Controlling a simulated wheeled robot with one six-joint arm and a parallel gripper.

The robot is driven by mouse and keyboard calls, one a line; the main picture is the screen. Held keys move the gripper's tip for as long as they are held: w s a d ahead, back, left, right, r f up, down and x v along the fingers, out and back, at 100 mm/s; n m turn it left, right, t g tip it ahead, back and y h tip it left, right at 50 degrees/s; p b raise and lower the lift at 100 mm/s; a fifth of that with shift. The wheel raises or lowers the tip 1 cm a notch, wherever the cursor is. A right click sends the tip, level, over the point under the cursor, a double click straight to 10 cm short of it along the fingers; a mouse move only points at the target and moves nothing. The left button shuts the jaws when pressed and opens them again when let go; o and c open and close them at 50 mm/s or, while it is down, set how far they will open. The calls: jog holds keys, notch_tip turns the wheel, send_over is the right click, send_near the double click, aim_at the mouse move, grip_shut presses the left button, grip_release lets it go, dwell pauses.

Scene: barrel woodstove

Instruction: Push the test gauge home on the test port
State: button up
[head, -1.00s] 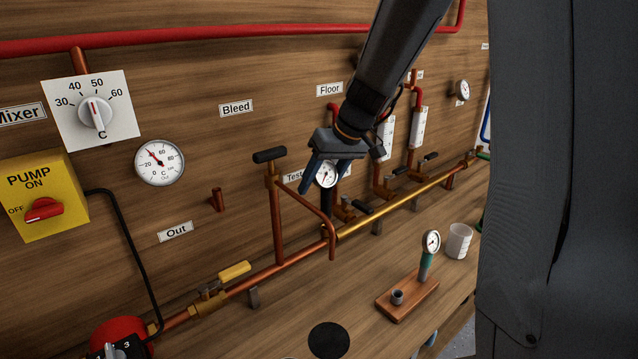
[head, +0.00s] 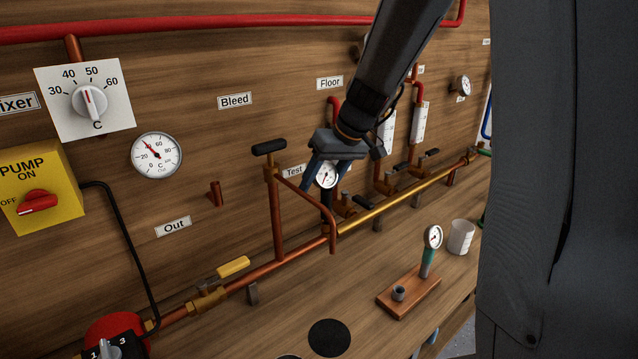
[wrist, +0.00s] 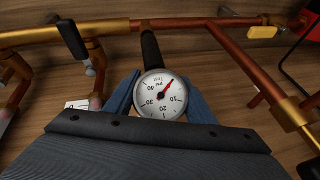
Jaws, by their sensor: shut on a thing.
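The test gauge (head: 326,175) has a round white dial and a black stem. It also shows in the wrist view (wrist: 160,97), face toward the camera. My gripper (head: 329,171) is shut on it, with one blue finger on each side of the dial in the wrist view. The gauge's stem (wrist: 150,48) is upright over the horizontal pipe (head: 385,207), behind the bent copper tube. The stem's lower end is at the pipe by the "Test" label (head: 293,171). The test port is hidden there, and I cannot tell how far the stem is on it.
A copper side tube with a black handle (head: 269,148) stands just left of the gauge. Small valves (head: 350,205) are close on its right. A wooden block (head: 408,291) with a second, green-stemmed gauge (head: 431,245) and a white cup (head: 461,237) are on the bench.

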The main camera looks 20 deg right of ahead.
aim_at(328, 171)
jog(key=shift+f+b, duration=0.5)
jog(key=shift+f, duration=0.05)
jog(key=o, duration=1.2)
jog(key=shift+o, duration=0.2)
jog(key=shift+r, duration=0.1)
jog(key=shift+p+v, duration=1.8)
jog(key=shift+v, duration=1.15)
